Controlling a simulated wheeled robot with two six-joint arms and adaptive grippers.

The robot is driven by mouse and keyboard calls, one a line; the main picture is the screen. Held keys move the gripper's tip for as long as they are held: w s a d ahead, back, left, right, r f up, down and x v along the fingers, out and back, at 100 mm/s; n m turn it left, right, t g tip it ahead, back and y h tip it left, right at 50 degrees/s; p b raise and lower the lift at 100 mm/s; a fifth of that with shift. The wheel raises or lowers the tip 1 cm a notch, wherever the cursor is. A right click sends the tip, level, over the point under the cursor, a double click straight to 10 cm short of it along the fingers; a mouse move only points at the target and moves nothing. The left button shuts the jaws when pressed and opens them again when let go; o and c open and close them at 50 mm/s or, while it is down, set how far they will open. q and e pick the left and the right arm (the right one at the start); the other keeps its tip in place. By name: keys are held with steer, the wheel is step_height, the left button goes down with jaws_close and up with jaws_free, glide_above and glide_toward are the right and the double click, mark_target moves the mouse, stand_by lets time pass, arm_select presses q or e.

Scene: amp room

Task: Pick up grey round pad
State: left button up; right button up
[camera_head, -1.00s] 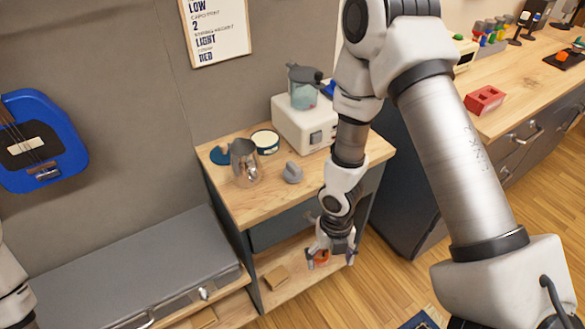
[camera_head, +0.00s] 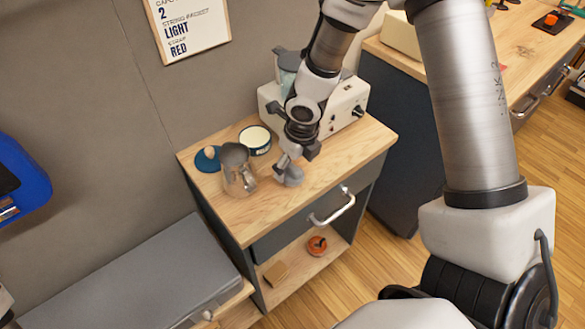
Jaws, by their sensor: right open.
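The grey round pad (camera_head: 292,178) lies on the wooden top of the small cabinet, in front of the white machine. My right gripper (camera_head: 296,160) is directly above it, pointing down, with its fingers open and close to the pad. The fingers hide part of the pad, and I cannot tell whether they touch it. My left gripper is out of view; only a sliver of my left arm shows at the left edge.
A metal pitcher (camera_head: 238,170) stands just left of the pad. The wooden top (camera_head: 300,205) is clear in front. An orange round item (camera_head: 317,245) lies on the lower shelf.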

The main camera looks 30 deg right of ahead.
mark_target(294, 168)
steer(key=f, duration=0.1)
steer(key=w+f, duration=0.1)
steer(key=f, duration=0.1)
steer(key=shift+w+f+b, duration=0.1)
steer(key=shift+f+b, duration=0.2)
steer(key=shift+b, duration=0.1)
steer(key=shift+r, duration=0.3)
steer(key=shift+s, duration=0.25)
steer(key=c, duration=1.3)
steer(key=shift+o, duration=0.2)
steer(key=shift+r, duration=0.1)
